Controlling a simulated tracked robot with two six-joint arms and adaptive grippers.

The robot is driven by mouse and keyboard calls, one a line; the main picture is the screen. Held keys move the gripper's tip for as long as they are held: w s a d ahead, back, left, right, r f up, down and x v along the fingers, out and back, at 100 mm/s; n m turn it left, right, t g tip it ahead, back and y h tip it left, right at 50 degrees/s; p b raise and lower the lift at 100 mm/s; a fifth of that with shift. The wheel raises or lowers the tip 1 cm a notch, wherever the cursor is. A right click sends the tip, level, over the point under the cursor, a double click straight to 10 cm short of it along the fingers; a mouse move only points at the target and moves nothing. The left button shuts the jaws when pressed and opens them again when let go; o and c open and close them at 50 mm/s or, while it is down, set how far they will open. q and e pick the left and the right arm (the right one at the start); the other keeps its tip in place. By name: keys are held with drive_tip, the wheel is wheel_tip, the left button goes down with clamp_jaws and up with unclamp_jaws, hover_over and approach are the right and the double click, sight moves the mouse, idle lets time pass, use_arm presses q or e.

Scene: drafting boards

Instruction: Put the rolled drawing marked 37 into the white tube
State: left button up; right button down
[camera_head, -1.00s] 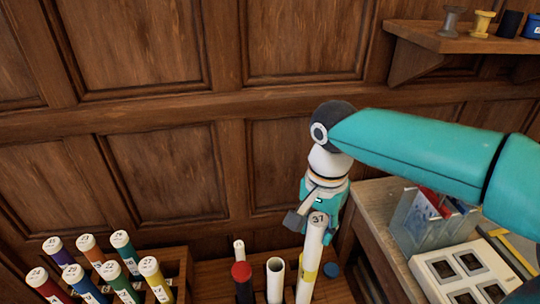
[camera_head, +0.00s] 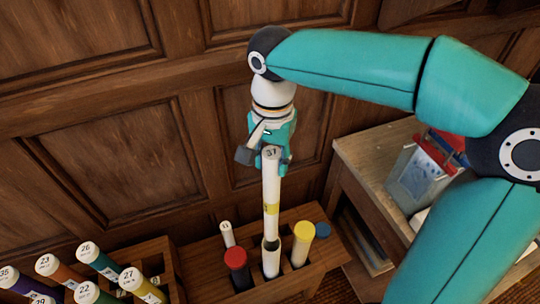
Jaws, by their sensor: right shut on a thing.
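The rolled drawing marked 37 (camera_head: 271,185) is a long white roll with a yellow band, held nearly upright. My right gripper (camera_head: 268,152) is shut on its upper end, just by the numbered top. The white tube (camera_head: 271,265) stands in a wooden rack directly below the roll. The roll's lower end meets the dark mouth of the tube in the picture; I cannot tell whether it is inside or just above it. My left gripper is not in view.
The wooden rack (camera_head: 324,268) also holds a red-topped dark tube (camera_head: 236,258), a yellow tube (camera_head: 303,235) and a thin white roll (camera_head: 227,234). A blue cap (camera_head: 322,230) lies at right. Several numbered rolls stand at lower left. A wooden cabinet (camera_head: 370,160) stands right.

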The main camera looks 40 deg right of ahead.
sight(272, 184)
drive_tip(key=shift+f+b, duration=1.75)
drive_tip(key=shift+f, duration=0.5)
drive_tip(key=shift+f+b, duration=5.95)
drive_tip(key=shift+f, duration=1.7)
drive_tip(key=c, duration=0.7)
unclamp_jaws()
drive_tip(key=shift+o, duration=0.2)
wheel_tip(272, 184, up, 12)
